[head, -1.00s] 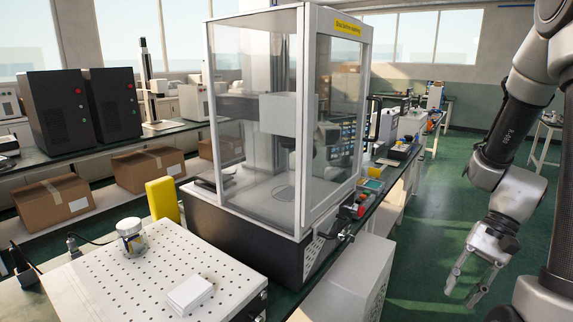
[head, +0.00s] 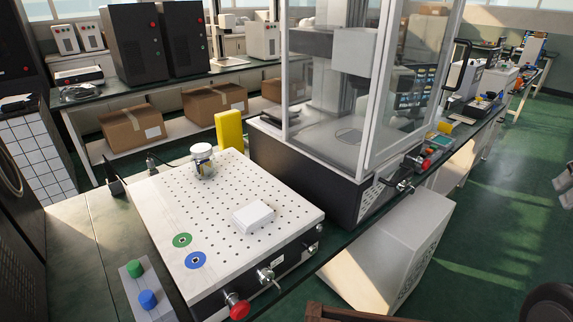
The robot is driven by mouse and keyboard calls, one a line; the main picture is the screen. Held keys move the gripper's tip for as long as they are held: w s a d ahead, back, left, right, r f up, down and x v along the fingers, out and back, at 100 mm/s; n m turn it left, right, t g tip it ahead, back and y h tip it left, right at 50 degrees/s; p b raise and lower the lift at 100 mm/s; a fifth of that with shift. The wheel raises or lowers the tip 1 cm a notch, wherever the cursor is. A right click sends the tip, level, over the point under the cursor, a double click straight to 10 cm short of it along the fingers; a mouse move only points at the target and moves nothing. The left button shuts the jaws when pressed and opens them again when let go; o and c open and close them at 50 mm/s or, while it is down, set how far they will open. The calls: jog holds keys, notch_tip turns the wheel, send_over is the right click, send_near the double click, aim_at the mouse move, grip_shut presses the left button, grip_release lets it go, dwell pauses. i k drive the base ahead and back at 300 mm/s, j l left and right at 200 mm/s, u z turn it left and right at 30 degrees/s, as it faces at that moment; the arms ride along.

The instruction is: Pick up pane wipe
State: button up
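A small white folded pad (head: 253,217), which looks like the pane wipe, lies flat on the perforated white plate (head: 225,262) in the head view. It lies right of the plate's middle, with nothing touching it from above. My gripper is outside the view.
A lidded jar (head: 203,165) stands at the plate's back. A glass-walled machine (head: 330,110) with a dark base rises behind and right of the pad. Green and blue discs (head: 196,260) lie at the plate's front left. A red knob (head: 236,306) sticks out in front.

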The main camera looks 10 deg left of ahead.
aim_at(257, 214)
jog(key=j+u, duration=0.1)
jog(key=u, duration=1.15)
jog(key=l+z, duration=0.1)
jog(key=z, duration=1.3)
jog(key=u, duration=1.4)
jog(key=i, duration=0.05)
